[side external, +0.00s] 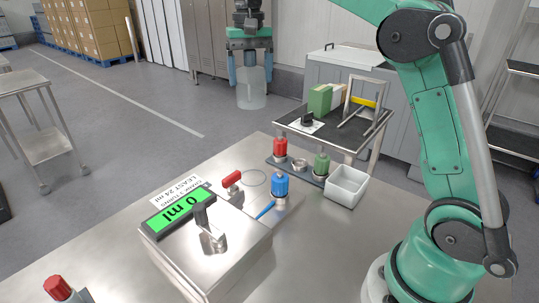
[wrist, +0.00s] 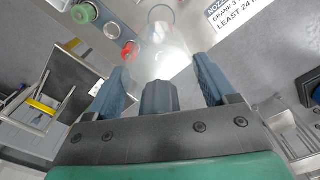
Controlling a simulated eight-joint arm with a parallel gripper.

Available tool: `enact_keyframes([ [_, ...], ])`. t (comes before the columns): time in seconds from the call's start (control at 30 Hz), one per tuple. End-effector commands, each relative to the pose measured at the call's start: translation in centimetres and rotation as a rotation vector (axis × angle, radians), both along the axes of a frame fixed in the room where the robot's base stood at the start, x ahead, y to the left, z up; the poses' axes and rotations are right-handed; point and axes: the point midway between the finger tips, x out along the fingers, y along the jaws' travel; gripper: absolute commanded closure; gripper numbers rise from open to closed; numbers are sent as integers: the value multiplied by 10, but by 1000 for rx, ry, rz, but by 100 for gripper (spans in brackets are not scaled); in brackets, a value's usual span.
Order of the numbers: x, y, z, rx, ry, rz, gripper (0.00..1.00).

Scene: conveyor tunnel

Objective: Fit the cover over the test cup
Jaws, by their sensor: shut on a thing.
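My gripper (side external: 250,72) is shut on a clear, hazy cylinder, which I take to be the cover (side external: 252,97). It hangs upright in the air beyond the far edge of the steel table. In the wrist view the cover (wrist: 168,58) shows as a pale haze ahead of my gripper (wrist: 160,78). A thin ring (side external: 253,177) lies on the table behind the metal box; I cannot tell whether it is a mark or a rim. I cannot surely pick out the test cup.
The steel box (side external: 205,250) has a crank and a green "0 ml" display (side external: 180,207). A blue-topped bottle (side external: 280,187) stands beside it. A rack holds red (side external: 280,147) and green (side external: 321,163) bottles. A white bin (side external: 345,186) and a cart (side external: 345,130) stand right.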

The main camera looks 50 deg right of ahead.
Motion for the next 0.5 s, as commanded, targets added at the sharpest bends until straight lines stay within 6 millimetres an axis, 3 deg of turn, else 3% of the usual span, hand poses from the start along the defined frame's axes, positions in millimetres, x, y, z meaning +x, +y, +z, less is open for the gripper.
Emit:
enact_keyframes([
  [0.5,-87,24,-42,-1,-1,1,100],
])
